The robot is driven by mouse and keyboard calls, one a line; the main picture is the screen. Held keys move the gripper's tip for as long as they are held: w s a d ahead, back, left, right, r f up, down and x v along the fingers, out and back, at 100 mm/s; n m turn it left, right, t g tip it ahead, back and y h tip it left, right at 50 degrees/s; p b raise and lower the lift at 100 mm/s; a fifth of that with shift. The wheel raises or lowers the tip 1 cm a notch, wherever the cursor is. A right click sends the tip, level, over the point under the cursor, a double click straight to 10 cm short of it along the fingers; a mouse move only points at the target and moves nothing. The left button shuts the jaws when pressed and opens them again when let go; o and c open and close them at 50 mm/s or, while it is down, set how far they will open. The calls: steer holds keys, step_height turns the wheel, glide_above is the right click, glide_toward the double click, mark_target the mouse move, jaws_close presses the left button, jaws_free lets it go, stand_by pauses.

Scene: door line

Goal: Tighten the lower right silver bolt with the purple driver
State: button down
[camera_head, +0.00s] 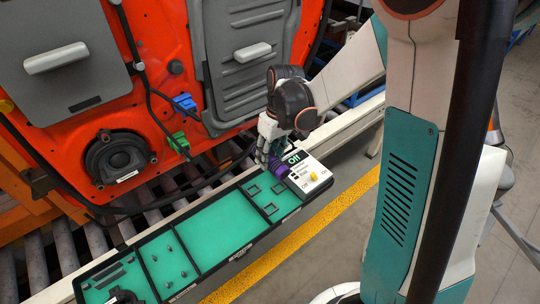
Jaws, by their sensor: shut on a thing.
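My gripper (265,155) points down over the right end of the green tray (212,228), in front of the orange door (95,120). It is shut on the purple driver (278,166), of which only a small part shows between the fingers and the white control box. The driver's tip and lower part are hidden. I cannot pick out the lower right silver bolt in this view.
The control box (310,177) reads "Off" and has a yellow knob. The tray has several compartments with small dark parts. A green connector (178,143) and a blue connector (185,102) hang on the door's cable. Rollers (65,245) run beneath.

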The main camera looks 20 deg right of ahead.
mark_target(283, 166)
steer(key=shift+w+a, duration=0.2)
steer(key=shift+w, duration=0.4)
stand_by(1.2)
steer(key=shift+s, duration=0.1)
steer(key=shift+s+d, duration=0.35)
steer(key=shift+s, duration=0.75)
steer(key=shift+s+d, duration=0.4)
steer(key=shift+s, duration=0.7)
steer(key=shift+s+d, duration=0.35)
steer(key=shift+s, duration=0.75)
